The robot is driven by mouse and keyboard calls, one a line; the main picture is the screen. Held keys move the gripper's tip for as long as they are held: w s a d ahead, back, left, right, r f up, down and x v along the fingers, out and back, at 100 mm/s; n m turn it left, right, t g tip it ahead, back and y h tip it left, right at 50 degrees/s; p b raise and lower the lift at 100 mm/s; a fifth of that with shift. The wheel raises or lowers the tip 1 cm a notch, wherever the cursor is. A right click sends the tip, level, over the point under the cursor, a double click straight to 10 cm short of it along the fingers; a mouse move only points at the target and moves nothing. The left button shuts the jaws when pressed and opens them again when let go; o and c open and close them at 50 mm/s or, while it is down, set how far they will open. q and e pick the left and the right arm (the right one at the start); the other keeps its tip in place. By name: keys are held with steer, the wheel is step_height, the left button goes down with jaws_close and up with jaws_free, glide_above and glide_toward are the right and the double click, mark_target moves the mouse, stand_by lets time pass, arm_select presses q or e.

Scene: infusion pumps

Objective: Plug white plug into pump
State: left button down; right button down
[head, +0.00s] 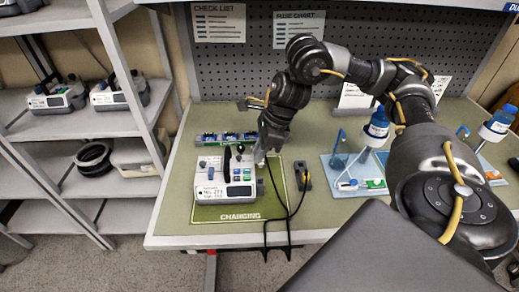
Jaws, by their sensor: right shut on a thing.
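My right gripper (262,153) points down at the pump's right rear side. It is shut on a small light-coloured thing, seemingly the white plug (259,157); gripper and shadow partly hide it. I cannot tell whether the plug touches the pump. Black cables (275,190) run from near there over the table's front edge. My left gripper is not in view.
A black and yellow device (302,176) lies right of the mat. Blue trays (352,175) with blue-capped bottles (377,127) stand further right. A board with small blue parts (226,138) lies behind the pump. Shelves with other pumps (57,97) stand left.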

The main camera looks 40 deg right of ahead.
steer(key=shift+f+b, duration=1.95)
steer(key=shift+f, duration=0.05)
steer(key=shift+f+b, duration=0.7)
steer(key=shift+f, duration=0.25)
steer(key=shift+r, duration=0.1)
steer(key=shift+f+b, duration=0.45)
steer(key=shift+f, duration=0.4)
